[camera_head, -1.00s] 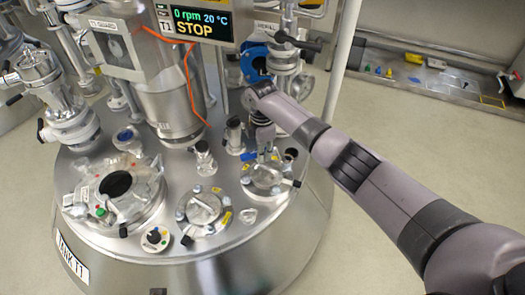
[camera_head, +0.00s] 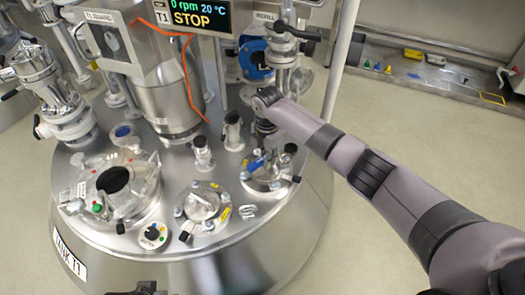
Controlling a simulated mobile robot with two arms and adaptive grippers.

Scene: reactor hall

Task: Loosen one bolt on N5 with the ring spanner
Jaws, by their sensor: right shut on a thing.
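My right gripper (camera_head: 265,138) points down over a small round flanged nozzle cover (camera_head: 266,184) at the right of the tank top. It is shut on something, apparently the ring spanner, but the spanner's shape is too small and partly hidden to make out. A small blue patch (camera_head: 255,165) shows at the cover, just below and left of the fingers. I cannot read N5 on any nozzle. Whether the ring sits around a bolt cannot be told.
Upright stubs (camera_head: 202,152) and a blue valve body (camera_head: 255,58) stand close by. A display reading STOP (camera_head: 196,16) hangs above. The floor at right is clear.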

